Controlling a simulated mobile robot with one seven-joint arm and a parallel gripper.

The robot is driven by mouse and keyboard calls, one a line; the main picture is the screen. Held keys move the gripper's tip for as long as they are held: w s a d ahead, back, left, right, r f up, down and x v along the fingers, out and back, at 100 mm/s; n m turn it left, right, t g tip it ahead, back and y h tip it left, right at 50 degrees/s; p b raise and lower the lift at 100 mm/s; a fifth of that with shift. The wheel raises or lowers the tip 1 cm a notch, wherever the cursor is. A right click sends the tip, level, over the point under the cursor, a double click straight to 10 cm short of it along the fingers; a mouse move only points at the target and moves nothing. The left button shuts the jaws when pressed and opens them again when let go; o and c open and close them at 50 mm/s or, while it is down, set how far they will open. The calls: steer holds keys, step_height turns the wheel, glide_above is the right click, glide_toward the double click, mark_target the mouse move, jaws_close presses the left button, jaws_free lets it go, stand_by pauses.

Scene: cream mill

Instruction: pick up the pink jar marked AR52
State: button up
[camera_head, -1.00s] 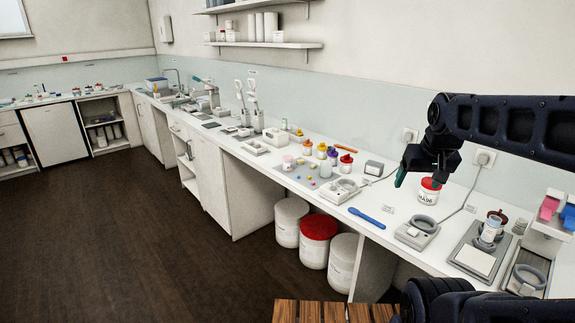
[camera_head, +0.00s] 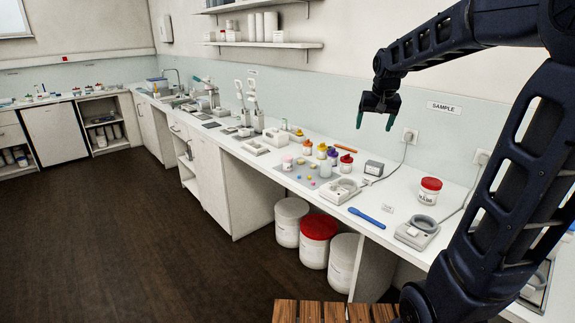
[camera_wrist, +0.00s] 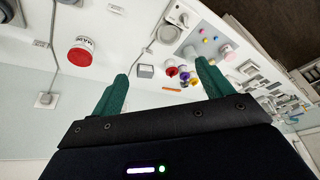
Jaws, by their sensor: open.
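A small white jar with a pink top (camera_head: 288,162) stands on the grey mat on the long white bench in the head view. Its lettering is too small to read. A pale pink-topped jar also shows in the wrist view (camera_wrist: 226,51), near the upper right. My gripper (camera_head: 375,118) is open and empty, with green fingers pointing down, high above the back of the bench. It is right of the pink jar and well apart from it.
Several small jars with orange, purple and red lids (camera_head: 333,155) stand right of the pink jar. A large red-lidded jar (camera_head: 429,191), a blue spatula (camera_head: 367,217) and a grey ring device (camera_head: 417,231) are further right. Open air surrounds my gripper.

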steer(key=w+a+f, duration=0.2)
steer(key=w+a, duration=0.4)
steer(key=w, duration=0.5)
glide_toward(287, 157)
steer(key=f, duration=0.2)
steer(key=shift+h, duration=0.3)
steer(key=x, duration=0.5)
steer(key=shift+w+r, duration=0.15)
steer(key=shift+w, duration=0.05)
steer(key=shift+x, duration=2.7)
steer(key=shift+w+a+r, duration=0.1)
steer(key=shift+a, duration=0.05)
steer(key=c, duration=1.1)
